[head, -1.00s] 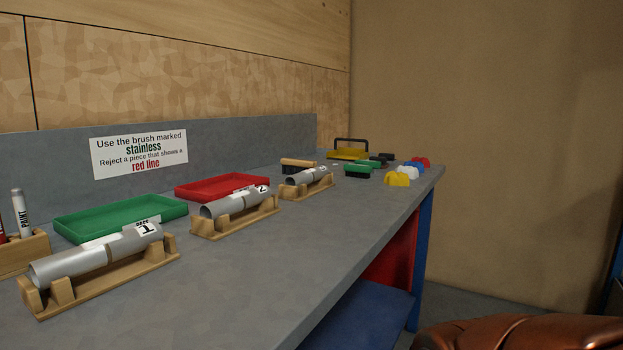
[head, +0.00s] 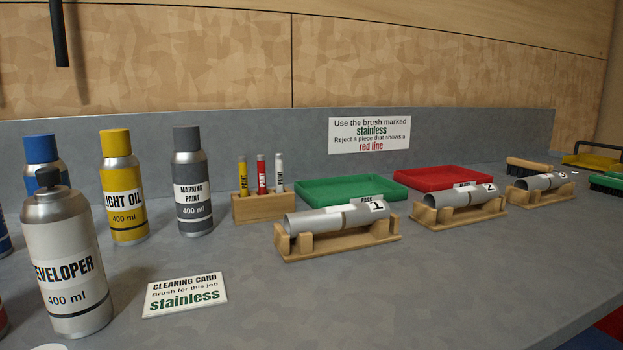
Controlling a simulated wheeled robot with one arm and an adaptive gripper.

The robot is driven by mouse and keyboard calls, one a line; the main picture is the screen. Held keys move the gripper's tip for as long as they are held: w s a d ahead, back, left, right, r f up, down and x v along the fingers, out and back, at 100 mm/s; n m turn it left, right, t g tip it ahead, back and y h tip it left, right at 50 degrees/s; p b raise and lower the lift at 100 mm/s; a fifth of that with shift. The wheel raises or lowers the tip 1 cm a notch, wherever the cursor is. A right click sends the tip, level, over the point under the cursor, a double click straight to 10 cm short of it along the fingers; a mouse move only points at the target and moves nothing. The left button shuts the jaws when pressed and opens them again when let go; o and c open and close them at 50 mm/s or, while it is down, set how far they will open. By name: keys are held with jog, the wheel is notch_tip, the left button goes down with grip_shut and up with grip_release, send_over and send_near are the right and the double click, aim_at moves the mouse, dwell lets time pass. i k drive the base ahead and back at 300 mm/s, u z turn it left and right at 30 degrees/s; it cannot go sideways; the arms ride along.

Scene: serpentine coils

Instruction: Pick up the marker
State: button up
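Three markers stand upright in a wooden block (head: 263,208) on the grey bench. They are a yellow marker (head: 242,178), a red marker (head: 262,176) and a white marker (head: 279,174). The white one carries the word PAINT; the lettering on the others is too small to read surely. The block stands between the grey marking paint can (head: 192,185) and the green tray (head: 345,190). My gripper is not in view, so its distance from the markers cannot be told.
Metal tubes on wooden cradles (head: 330,243) line the bench to the right, before the green and red (head: 440,178) trays. A yellow light oil can (head: 122,190), a developer can (head: 65,260) and a cleaning card (head: 185,295) are at left. The front middle is clear.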

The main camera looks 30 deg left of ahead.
aim_at(261, 160)
jog(key=u, duration=3.25)
jog(key=k, duration=1.3)
jog(key=z, duration=0.3)
